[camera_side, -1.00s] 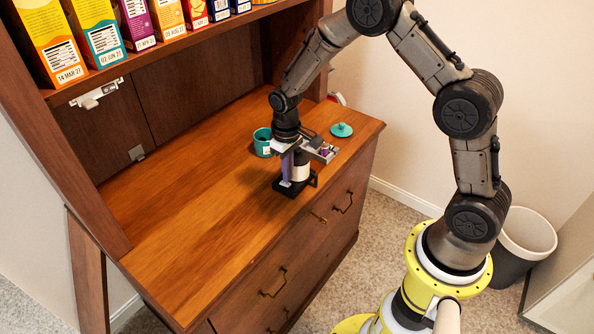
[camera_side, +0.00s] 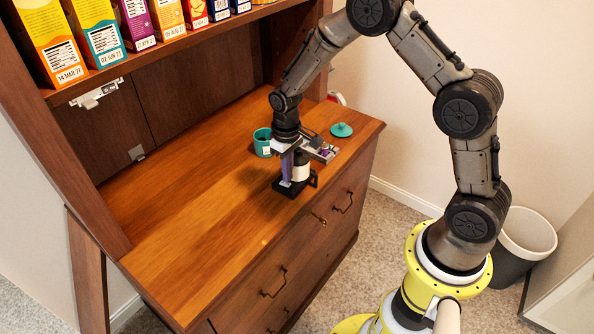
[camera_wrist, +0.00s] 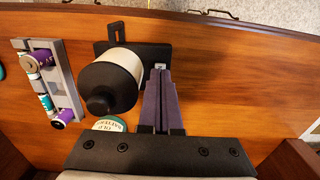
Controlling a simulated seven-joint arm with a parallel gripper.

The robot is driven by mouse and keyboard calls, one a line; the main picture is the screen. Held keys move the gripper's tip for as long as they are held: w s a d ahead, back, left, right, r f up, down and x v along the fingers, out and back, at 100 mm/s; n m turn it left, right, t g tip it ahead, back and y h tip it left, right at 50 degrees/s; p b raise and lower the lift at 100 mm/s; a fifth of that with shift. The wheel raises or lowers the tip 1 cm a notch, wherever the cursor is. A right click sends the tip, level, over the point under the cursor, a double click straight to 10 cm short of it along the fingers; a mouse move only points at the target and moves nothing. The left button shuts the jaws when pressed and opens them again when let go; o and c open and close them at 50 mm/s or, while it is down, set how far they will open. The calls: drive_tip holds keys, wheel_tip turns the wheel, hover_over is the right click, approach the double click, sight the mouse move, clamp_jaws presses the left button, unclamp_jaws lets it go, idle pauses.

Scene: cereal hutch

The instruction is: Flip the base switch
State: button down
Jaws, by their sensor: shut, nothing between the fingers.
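A device with a black square base (camera_side: 291,190), a white cylinder (camera_side: 302,172) and a black cap stands upright near the front edge of the hutch counter. In the wrist view the black cap (camera_wrist: 108,89) and white cylinder (camera_wrist: 122,62) show from above, with the base (camera_wrist: 103,49) behind. My gripper (camera_wrist: 158,72) is shut, its purple fingers beside the cylinder, pointing down at the base. In the side view my gripper (camera_side: 287,180) is low over the base's left part. A small pale mark shows at the fingertips; the switch itself is not clearly visible, and contact cannot be told.
A grey holder (camera_wrist: 62,82) with several purple and teal batteries lies beside the device. A teal jar (camera_side: 262,148), labelled for old batteries, stands behind; its teal lid (camera_side: 341,130) lies to the right. Cereal boxes (camera_side: 95,40) line the shelf above. The counter's left part is clear.

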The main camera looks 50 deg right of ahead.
drive_tip(key=shift+f, duration=0.95)
idle(0.8)
drive_tip(key=shift+r, duration=3.55)
